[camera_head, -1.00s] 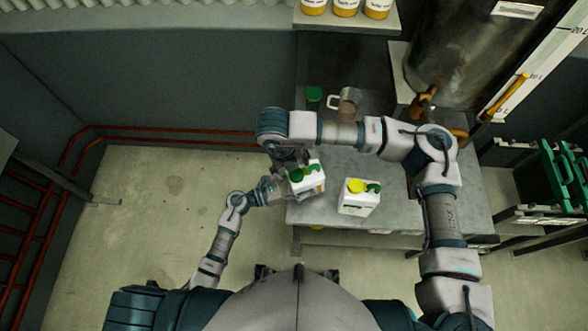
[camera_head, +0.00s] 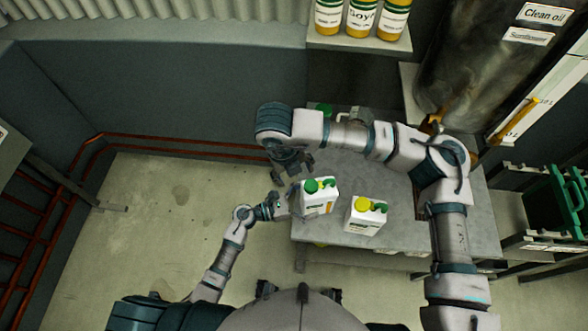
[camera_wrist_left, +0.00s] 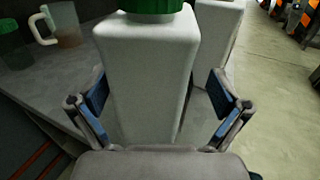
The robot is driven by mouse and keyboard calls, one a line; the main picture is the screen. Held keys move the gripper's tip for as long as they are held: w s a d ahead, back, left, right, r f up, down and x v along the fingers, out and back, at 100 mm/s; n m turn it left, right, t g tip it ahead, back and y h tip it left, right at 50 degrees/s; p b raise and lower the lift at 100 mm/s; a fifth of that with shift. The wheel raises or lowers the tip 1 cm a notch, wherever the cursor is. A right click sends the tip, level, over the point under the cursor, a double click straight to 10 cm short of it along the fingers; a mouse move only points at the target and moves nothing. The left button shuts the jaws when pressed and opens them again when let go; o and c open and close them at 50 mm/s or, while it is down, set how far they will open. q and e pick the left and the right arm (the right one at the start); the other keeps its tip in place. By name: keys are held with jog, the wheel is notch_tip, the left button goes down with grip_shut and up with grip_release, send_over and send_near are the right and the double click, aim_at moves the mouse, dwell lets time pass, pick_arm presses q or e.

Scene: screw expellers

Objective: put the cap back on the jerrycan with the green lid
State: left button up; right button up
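The white jerrycan with the green lid (camera_head: 318,206) stands upright near the left front edge of the table. Its round green lid (camera_head: 311,186) sits on top, beside a green handle. My left gripper (camera_head: 291,203) is low at its left side. In the left wrist view its fingers (camera_wrist_left: 158,95) are spread on both sides of the white can body (camera_wrist_left: 147,75), with gaps, and the green lid (camera_wrist_left: 152,5) is at the top edge. My right gripper (camera_head: 294,162) hangs above and behind the can, apart from the lid; its finger opening is too small to judge.
A second white jerrycan (camera_head: 362,220) with a yellow lid stands close to the right. A mug (camera_wrist_left: 60,24) and a green-lidded container (camera_wrist_left: 10,45) stand further back. A shelf (camera_head: 345,42) with bottles and a large metal tank (camera_head: 455,70) are behind.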

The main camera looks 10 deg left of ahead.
pick_arm(q)
jog(key=shift+a+f, duration=0.1)
jog(key=shift+a, duration=0.1)
jog(key=v, duration=1.1)
jog(key=shift+s+a, duration=0.15)
jog(key=shift+a, duration=0.2)
